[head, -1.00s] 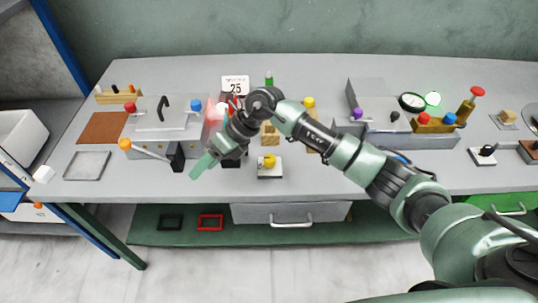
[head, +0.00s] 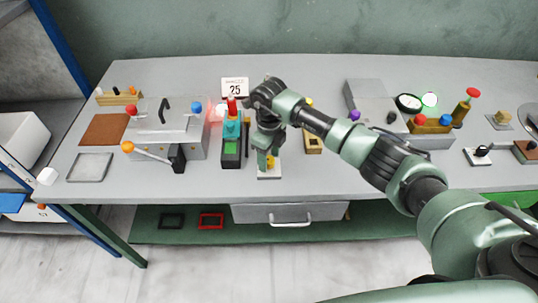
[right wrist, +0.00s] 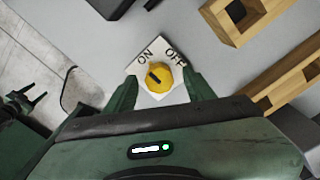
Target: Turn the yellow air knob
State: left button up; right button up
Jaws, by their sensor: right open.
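The yellow air knob (right wrist: 160,77) sits on a white plate marked ON and OFF, near the middle of the right wrist view. A dark slot crosses its top. My right gripper (right wrist: 160,86) is open, with one finger on each side of the knob; whether either touches it is unclear. In the head view my right gripper (head: 268,158) points down over the plate (head: 269,176) and hides most of the knob (head: 271,162). My left gripper does not show in the head view.
A green block with a red top (head: 231,140) stands close left of my right gripper. A wooden block with a hole (head: 313,144) is to its right. A lever with an orange ball (head: 128,147) is further left. A drawer (head: 292,213) is below the table edge.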

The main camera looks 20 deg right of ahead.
jog(key=shift+f, duration=0.15)
grip_shut()
jog(key=shift+m, duration=0.4)
jog(key=m+b, duration=0.1)
jog(key=m, duration=0.2)
jog(key=shift+b, duration=0.3)
jog(key=m+b, duration=0.1)
jog(key=m, duration=0.8)
jog(key=shift+b, duration=0.3)
jog(key=m, duration=0.5)
